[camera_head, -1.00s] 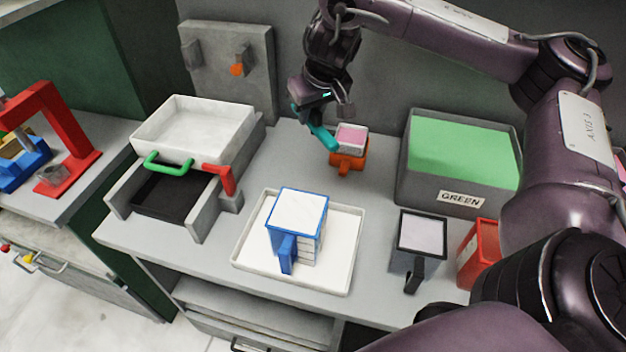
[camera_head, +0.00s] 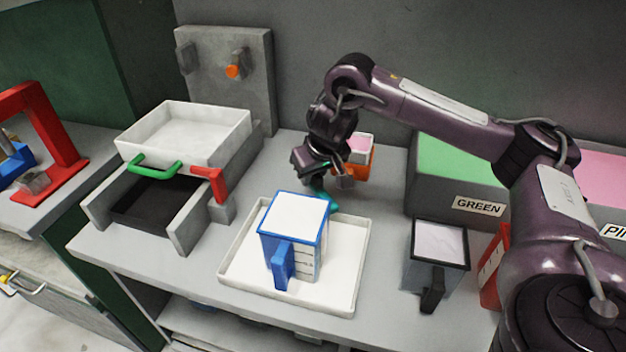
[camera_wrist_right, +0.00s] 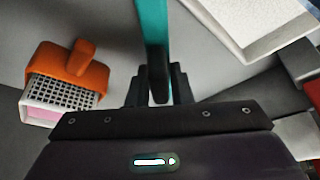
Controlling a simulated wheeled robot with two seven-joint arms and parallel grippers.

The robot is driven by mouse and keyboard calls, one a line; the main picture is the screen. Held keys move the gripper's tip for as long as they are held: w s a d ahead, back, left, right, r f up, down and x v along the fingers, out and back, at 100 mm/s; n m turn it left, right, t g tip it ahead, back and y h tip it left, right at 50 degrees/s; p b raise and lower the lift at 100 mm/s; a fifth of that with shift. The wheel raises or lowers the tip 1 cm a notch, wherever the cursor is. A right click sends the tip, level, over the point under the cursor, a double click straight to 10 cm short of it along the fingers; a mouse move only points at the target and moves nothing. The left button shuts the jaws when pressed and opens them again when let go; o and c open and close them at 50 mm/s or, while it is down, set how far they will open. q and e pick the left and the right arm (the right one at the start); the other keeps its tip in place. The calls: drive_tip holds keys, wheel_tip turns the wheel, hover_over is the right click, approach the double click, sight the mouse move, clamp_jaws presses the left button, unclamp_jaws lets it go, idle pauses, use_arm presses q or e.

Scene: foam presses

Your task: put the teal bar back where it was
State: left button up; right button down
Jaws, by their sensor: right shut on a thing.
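My right gripper (camera_head: 322,178) is shut on the teal bar (camera_head: 327,201), above the counter between the white tray and the orange holder. In the right wrist view the teal bar (camera_wrist_right: 153,40) runs from between the fingers (camera_wrist_right: 158,88) to the top edge of the picture. In the head view the gripper hides part of the bar. I cannot tell whether the bar's lower end touches the counter or the tray. My left gripper is not in view.
A white tray (camera_head: 345,290) carrying a blue-framed container (camera_head: 294,225) stands in front. An orange holder (camera_head: 363,172) with a pink-topped block is behind the gripper. The green foam box (camera_head: 458,165) stands to the right, the press with the white bin (camera_head: 190,135) to the left.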

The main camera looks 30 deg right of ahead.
sight(322, 192)
drive_tip(key=shift+r, duration=0.15)
drive_tip(key=shift+f, duration=0.4)
drive_tip(key=c, duration=1.3)
unclamp_jaws()
drive_tip(key=shift+f, duration=0.1)
drive_tip(key=shift+r, duration=0.55)
drive_tip(key=p+v, duration=0.8)
drive_tip(key=v, duration=0.4)
